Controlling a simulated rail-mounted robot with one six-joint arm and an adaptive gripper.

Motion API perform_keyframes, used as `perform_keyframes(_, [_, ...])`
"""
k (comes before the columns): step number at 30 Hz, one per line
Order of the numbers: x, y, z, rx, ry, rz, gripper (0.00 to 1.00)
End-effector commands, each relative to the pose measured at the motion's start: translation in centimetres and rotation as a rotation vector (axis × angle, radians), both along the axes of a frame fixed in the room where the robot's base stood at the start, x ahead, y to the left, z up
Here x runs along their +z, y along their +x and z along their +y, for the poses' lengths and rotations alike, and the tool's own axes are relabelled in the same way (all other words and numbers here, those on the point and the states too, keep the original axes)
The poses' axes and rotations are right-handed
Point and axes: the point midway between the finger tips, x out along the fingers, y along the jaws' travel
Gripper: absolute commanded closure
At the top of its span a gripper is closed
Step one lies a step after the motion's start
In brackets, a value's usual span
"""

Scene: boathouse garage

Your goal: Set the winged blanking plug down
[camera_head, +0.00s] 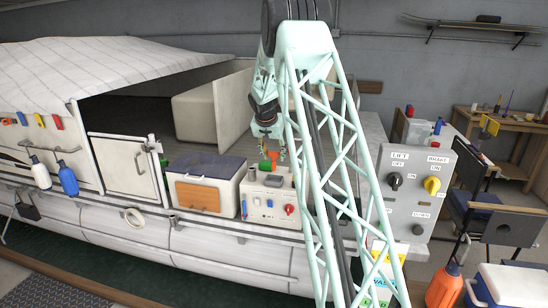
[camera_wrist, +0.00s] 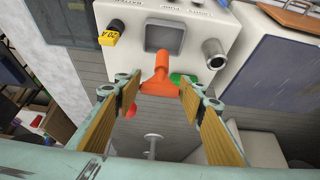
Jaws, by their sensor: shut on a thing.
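The orange winged blanking plug (camera_wrist: 161,72) is between the fingertips of my gripper (camera_wrist: 158,90) in the wrist view. Its wide end is toward the fingers and its narrower stem points to the white control box (camera_wrist: 192,22). My gripper is shut on it. In the head view my gripper (camera_head: 271,143) is above the box (camera_head: 256,208), with the orange plug (camera_head: 274,155) small below it. The box has a dark square recess (camera_wrist: 166,37). A gap between plug and box cannot be judged. A green piece (camera_wrist: 180,78) shows just behind the plug.
A yellow fuse-like block (camera_wrist: 110,33) and a metal cylinder (camera_wrist: 214,53) stand on the box beside the recess. A cooler (camera_head: 205,189) with a dark lid is close on the left. A grey switch panel (camera_head: 412,188) stands to the right, beyond my arm.

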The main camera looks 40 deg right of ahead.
Motion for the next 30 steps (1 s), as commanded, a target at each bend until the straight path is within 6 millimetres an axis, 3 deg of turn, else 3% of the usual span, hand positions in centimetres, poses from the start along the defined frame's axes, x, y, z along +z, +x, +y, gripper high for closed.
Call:
perform_keyframes(25, [-0.1, 0.0, 0.0, -0.002, -0.001, -0.001, 0.8])
perform_keyframes(30, [-1.3, 0.0, 0.0, -0.001, 0.0, 0.0, 0.8])
